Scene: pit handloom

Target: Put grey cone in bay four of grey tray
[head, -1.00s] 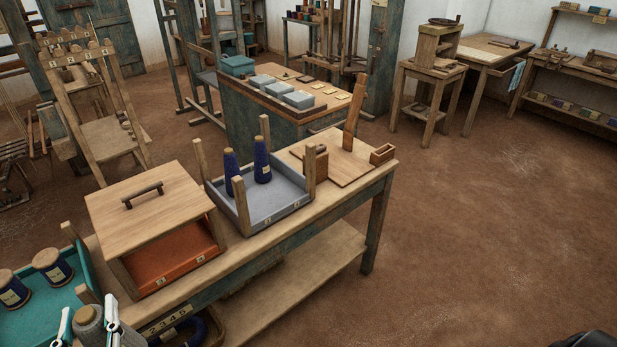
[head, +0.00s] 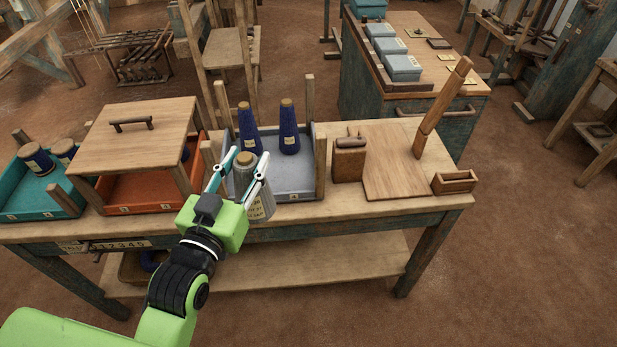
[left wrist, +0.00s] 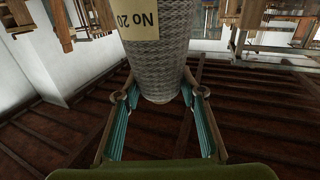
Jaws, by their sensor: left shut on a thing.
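The grey cone (head: 257,204), a wound yarn cone with a pale label and brown tip, is held near upright in my left gripper (head: 249,160). The gripper's fingers close on both sides of it. It also shows in the left wrist view (left wrist: 158,60), its "No 20" label upside down. In the head view the cone overlaps the front left part of the grey tray (head: 300,181); its exact height above the tray I cannot tell. Two dark blue cones, one left (head: 248,132) and one right (head: 289,130), stand toward the tray's back. The cone and gripper hide the tray's left front labels.
Wooden posts rise at the grey tray's corners, one at front right (head: 320,168). Left of it stands an orange tray (head: 140,192) under a wooden lid (head: 135,125), then a teal tray (head: 40,200) with cones. A wooden block (head: 349,163) and board (head: 395,165) lie right.

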